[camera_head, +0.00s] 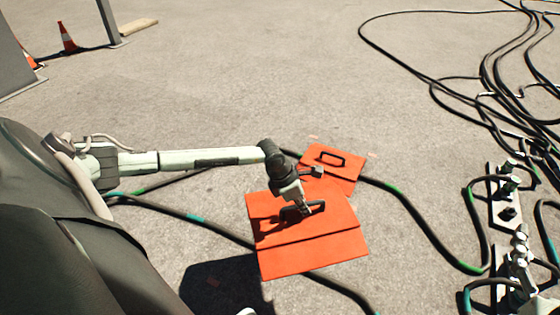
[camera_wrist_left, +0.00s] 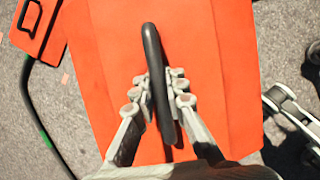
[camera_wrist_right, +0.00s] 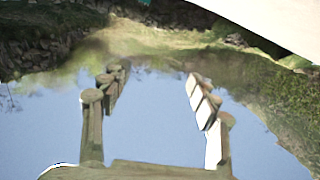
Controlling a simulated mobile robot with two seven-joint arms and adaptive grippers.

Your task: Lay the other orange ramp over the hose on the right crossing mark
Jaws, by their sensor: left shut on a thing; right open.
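My left gripper (camera_head: 300,208) is shut on the black handle of the nearer orange ramp (camera_head: 310,252). The left wrist view shows its fingers (camera_wrist_left: 160,90) on both sides of the handle (camera_wrist_left: 153,60). This ramp appears raised, with a dark shadow to its lower left, and hides part of the near hose (camera_head: 205,222). The other orange ramp (camera_head: 345,160), with its own black handle, lies on the ground just behind, over the green-banded hose (camera_head: 415,215). My right gripper (camera_wrist_right: 158,85) is open and empty, and is out of the head view.
Small pale orange marks lie on the ground, one near the far ramp (camera_head: 314,137) and one in the shadow (camera_head: 213,282). Metal manifolds (camera_head: 500,205) stand at the right. Tangled hoses (camera_head: 490,75) lie at upper right. A cone (camera_head: 67,38) stands upper left. The middle background is clear.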

